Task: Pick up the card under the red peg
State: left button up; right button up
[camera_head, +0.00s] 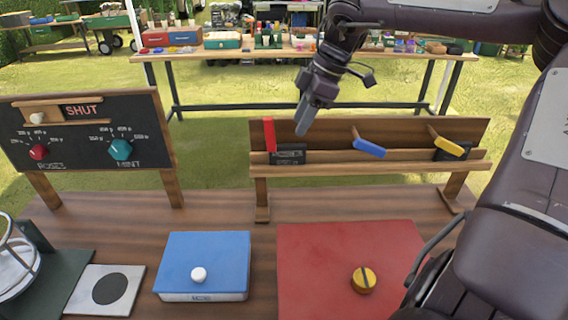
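The red peg (269,134) stands upright at the left end of a wooden rack (403,167). A dark card (288,154) with small pale print sits on the rack's ledge just below and right of it. My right gripper (304,118) points down above this card, apart from it, slightly right of the red peg. It shows side-on with one grey fingertip visible, so I cannot tell whether it is open. A blue peg (369,148) and a yellow peg (448,147) slant across the rack further right. Another dark card (452,156) shows behind the yellow peg. My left gripper is out of view.
A blackboard (92,133) with dials and a SHUT sign stands left. In front lie a blue box (203,252) with a white knob and a red panel (310,262) with a yellow knob (364,280). My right arm covers the right side. Bare tabletop lies before the rack.

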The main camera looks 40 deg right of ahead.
aim_at(289, 145)
jog(key=x, duration=0.4)
jog(key=p+x, duration=0.1)
jog(key=x, duration=0.1)
jog(key=shift+s+a+f, duration=0.15)
jog(key=shift+a, duration=0.3)
grip_shut()
